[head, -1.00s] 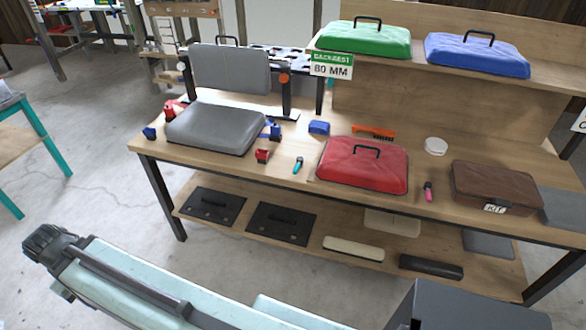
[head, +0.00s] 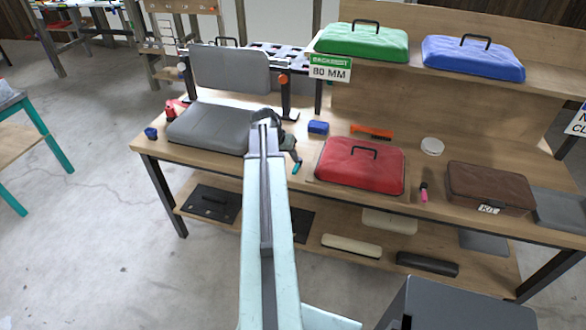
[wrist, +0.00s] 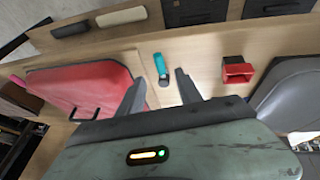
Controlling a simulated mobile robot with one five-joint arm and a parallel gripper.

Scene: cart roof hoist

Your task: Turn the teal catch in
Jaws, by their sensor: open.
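A small teal piece with a dark end (wrist: 160,66) lies on the wooden bench top; it is the only small teal thing I see, and I cannot tell whether it is the catch. Its teal end also shows in the head view (head: 296,167), between the grey seat pad and the red case. My gripper (wrist: 161,76) is open and empty, its two dark fingers pointing at the teal piece. The piece appears between and just beyond the fingertips; I cannot tell the height gap. In the head view my gripper (head: 290,148) is small and partly hides it.
The red case (head: 360,166) and a red block (wrist: 238,70) lie on either side of the gripper in the wrist view. The grey seat pad (head: 205,130) and a blue block (head: 318,127) are close. A brown kit case (head: 490,188) stands at right.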

